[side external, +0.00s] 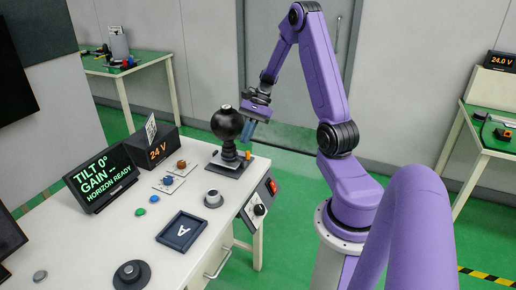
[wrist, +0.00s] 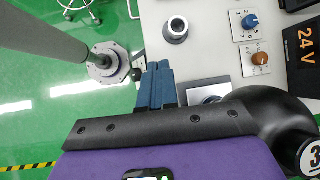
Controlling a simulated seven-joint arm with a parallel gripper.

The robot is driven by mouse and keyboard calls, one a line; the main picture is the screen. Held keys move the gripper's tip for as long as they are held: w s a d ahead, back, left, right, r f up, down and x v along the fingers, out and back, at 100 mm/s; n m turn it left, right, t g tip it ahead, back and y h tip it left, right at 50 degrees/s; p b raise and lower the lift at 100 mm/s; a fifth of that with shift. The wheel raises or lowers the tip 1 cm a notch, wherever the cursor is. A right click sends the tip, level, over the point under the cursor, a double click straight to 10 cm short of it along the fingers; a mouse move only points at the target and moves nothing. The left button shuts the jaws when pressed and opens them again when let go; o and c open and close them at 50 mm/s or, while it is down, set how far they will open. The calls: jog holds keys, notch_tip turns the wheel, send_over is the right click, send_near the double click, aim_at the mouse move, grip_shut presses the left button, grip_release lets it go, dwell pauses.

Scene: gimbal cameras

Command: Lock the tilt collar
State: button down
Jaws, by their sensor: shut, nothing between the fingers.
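The black ball-shaped gimbal head (side external: 226,124) stands on a dark stem and square base at the back right of the white bench. In the wrist view the black head (wrist: 270,105) fills the lower right, with a white label marked 3. I cannot tell for sure which part is the tilt collar; it may be around the stem below the ball. My gripper (side external: 247,135) is just right of the ball, with blue fingers pointing down. In the wrist view my gripper (wrist: 158,68) has its fingers together and empty, beside the bench edge. The display (side external: 103,172) reads TILT 0°, GAIN --, HORIZON READY.
An orange-tipped part (side external: 248,155) stands by the base. The bench also carries a 24 V box (side external: 158,151), a blue knob (side external: 168,180), an orange knob (side external: 181,164), a grey round part (side external: 213,198) and a framed A plate (side external: 182,231). Open floor lies beyond the right edge.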

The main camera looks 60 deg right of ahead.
jog(key=s+d+f+m+t, duration=0.1)
jog(key=s+d+m+t, duration=0.1)
jog(key=d, duration=0.4)
jog(key=s+d+f+m+t+h, duration=0.1)
jog(key=s+d+f+m+t, duration=0.1)
jog(key=d+m, duration=0.3)
jog(key=s+d+f+m+t, duration=0.2)
jog(key=s+d+m, duration=0.2)
jog(key=d, duration=0.3)
jog(key=shift+w, duration=0.1)
jog(key=x, duration=0.8)
jog(key=w+r+x, duration=0.1)
jog(key=x, duration=0.3)
jog(key=shift+a, duration=0.1)
jog(key=shift+w+a, duration=0.4)
jog(key=shift+w, duration=0.2)
jog(key=shift+a+h, duration=0.15)
jog(key=shift+h, duration=0.15)
